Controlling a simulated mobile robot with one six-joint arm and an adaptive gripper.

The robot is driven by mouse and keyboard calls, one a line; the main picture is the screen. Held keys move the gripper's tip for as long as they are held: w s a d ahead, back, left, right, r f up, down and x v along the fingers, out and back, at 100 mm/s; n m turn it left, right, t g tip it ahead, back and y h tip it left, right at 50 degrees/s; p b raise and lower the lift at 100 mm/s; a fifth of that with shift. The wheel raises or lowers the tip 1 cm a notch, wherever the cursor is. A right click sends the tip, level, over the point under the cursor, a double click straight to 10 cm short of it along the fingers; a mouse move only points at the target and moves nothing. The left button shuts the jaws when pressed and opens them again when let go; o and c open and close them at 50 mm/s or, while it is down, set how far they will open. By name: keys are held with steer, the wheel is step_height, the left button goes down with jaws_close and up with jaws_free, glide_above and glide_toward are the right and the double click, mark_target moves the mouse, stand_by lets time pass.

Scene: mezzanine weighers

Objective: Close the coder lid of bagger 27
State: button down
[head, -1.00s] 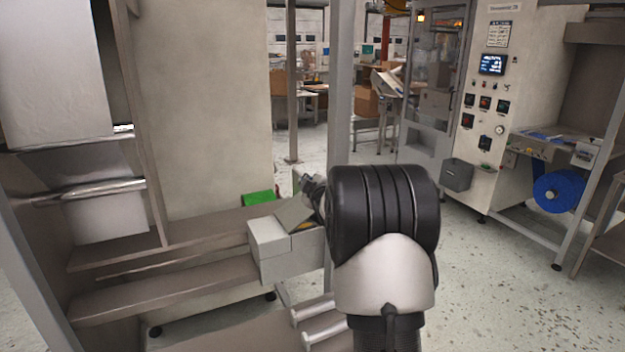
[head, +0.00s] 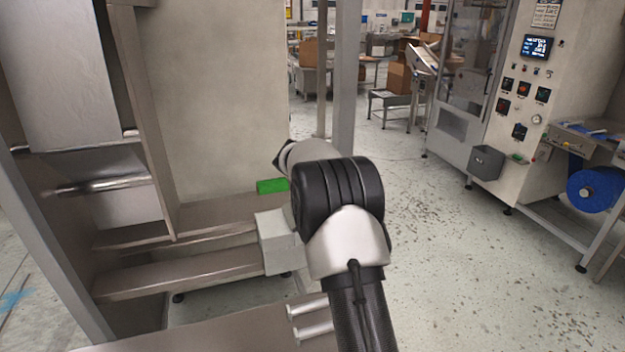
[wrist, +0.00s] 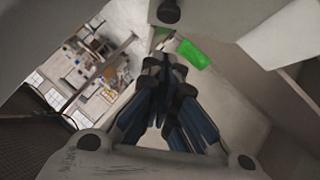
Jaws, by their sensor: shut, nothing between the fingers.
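The grey coder box (head: 278,240) sits at the end of a steel rail on the near machine, left of my arm in the head view. Its lid is hidden behind my arm, so I cannot tell its angle now. My gripper is hidden behind my wrist in the head view. In the wrist view my gripper (wrist: 166,85) shows dark blue fingers closed together, holding nothing. I cannot tell whether it touches the lid.
A green block (head: 271,186) lies behind the box and also shows in the wrist view (wrist: 195,55). A grey post (head: 345,80) stands behind my arm. Another machine with a control panel (head: 530,90) and a blue roll (head: 592,187) stands right. The speckled floor (head: 440,260) between is open.

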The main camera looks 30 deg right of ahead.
steer(key=d+f, duration=0.1)
steer(key=w+d+f, duration=0.1)
steer(key=f, duration=0.1)
steer(key=w+d+f, duration=0.1)
steer(key=f, duration=0.1)
steer(key=shift+d, duration=0.3)
steer(key=shift+d+f, duration=0.2)
steer(key=shift+f, duration=0.1)
steer(key=shift+s+d+f+b, duration=0.2)
steer(key=shift+d+f+b, duration=0.25)
steer(key=shift+d+f, duration=0.3)
steer(key=shift+r, duration=0.2)
